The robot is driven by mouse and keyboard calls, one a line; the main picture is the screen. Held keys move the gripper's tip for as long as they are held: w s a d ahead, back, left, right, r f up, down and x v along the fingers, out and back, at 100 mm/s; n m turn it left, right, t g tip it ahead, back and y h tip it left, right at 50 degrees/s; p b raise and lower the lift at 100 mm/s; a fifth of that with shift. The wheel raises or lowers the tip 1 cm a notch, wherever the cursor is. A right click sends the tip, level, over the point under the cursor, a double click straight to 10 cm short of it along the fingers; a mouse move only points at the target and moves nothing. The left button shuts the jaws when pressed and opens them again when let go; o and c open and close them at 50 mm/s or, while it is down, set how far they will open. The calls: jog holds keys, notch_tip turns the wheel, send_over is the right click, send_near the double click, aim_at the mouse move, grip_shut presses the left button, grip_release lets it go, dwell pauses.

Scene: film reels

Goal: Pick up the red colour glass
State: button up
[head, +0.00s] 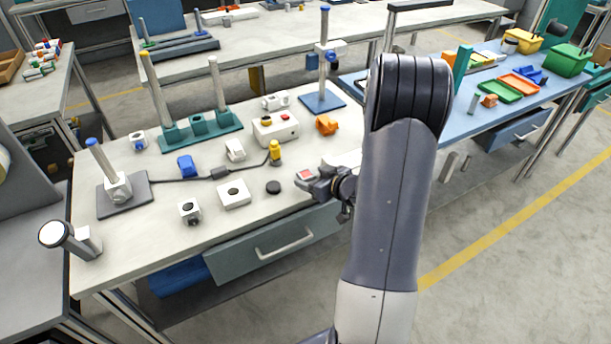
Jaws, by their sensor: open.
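A small square piece with a red face (305,175), which looks like the red colour glass, is near the front edge of the white workbench (258,200). My gripper (309,182) is open, at the bench's front right edge, right beside the red piece. The dark fingers overlap the red piece in the picture. I cannot tell whether they touch it or stand around it. Its lower part is hidden by the gripper.
A black disc (273,187), a white block with a round hole (233,194) and a yellow cylinder (275,152) are left of the gripper. An orange part (326,125) and a blue-based stand (322,101) are behind. A teal stand (200,130) rises at the back left.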

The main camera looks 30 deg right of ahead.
jog(key=shift+w+a+f, duration=0.15)
jog(key=shift+w+f, duration=0.1)
jog(key=shift+w, duration=0.3)
jog(key=shift+c, duration=0.6)
